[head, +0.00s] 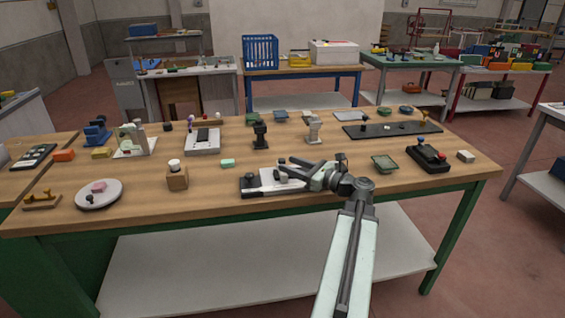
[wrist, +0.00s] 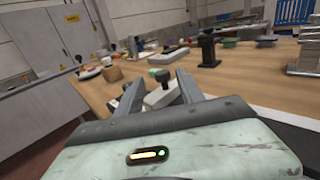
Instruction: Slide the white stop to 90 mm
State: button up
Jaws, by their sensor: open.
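My gripper (head: 280,175) is over the right part of this fixture, pointing left. In the wrist view its two fingers (wrist: 160,80) are apart, with the pale block and knob between or just beyond them. I cannot tell whether they touch it. No scale marks can be read, and my gripper partly hides the fixture.
A wooden block with a white knob (head: 177,179) stands to the left. Dark and grey upright stands (head: 260,135) are behind. Bare wood lies left of the fixture.

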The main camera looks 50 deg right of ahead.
jog(key=shift+s, duration=0.1)
jog(key=shift+s+d, duration=0.15)
jog(key=shift+d, duration=0.15)
jog(key=w, duration=0.2)
jog(key=w+a, duration=0.1)
jog(key=w, duration=0.4)
jog(key=shift+w+a, duration=0.2)
jog(key=shift+w, duration=0.2)
grip_shut()
dwell(0.9)
